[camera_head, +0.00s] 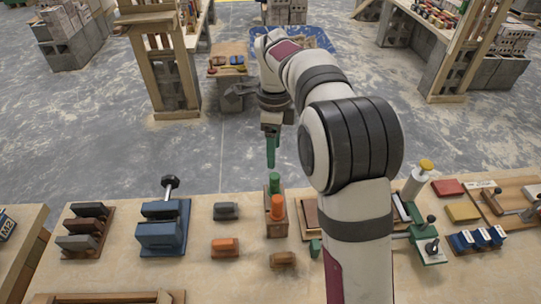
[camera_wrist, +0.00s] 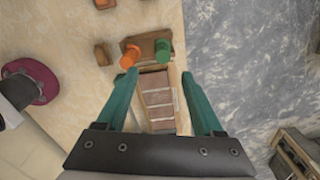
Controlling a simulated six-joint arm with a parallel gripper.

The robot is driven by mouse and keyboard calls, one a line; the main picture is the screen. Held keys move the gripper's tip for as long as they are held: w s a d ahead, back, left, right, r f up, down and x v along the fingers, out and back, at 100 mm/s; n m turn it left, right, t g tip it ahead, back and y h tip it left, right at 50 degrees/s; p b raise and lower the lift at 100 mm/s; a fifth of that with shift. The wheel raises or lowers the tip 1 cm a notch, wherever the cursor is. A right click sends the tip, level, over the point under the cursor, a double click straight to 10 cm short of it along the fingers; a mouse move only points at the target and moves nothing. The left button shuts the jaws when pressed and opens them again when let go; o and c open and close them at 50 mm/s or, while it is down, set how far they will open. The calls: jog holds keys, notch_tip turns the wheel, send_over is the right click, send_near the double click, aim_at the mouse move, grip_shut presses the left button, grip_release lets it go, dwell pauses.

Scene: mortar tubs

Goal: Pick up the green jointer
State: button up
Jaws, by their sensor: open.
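The green jointer (camera_head: 274,182) shows as a green upright handle in a wooden stand (camera_head: 276,228), behind an orange handle (camera_head: 277,207). In the wrist view the green jointer (camera_wrist: 162,48) is at the stand's right end and the orange handle (camera_wrist: 130,55) at its left. My gripper (camera_head: 271,165) points down above the bench, just above and beyond the green handle in the head view. In the wrist view its green fingers (camera_wrist: 160,73) are apart with nothing held, and the jointer lies ahead of their tips. The jointer's lower part is hidden in the stand.
A tray of brown bricks (camera_wrist: 157,100) lies beside the stand. Orange (camera_head: 225,246) and grey (camera_head: 226,211) blocks sit to its left, with a blue clamp-like tool (camera_head: 162,230) further left.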

aim_at(274, 184)
jog(key=f, duration=1.4)
jog(key=shift+w+d, duration=0.1)
jog(key=shift+w, duration=0.15)
grip_shut()
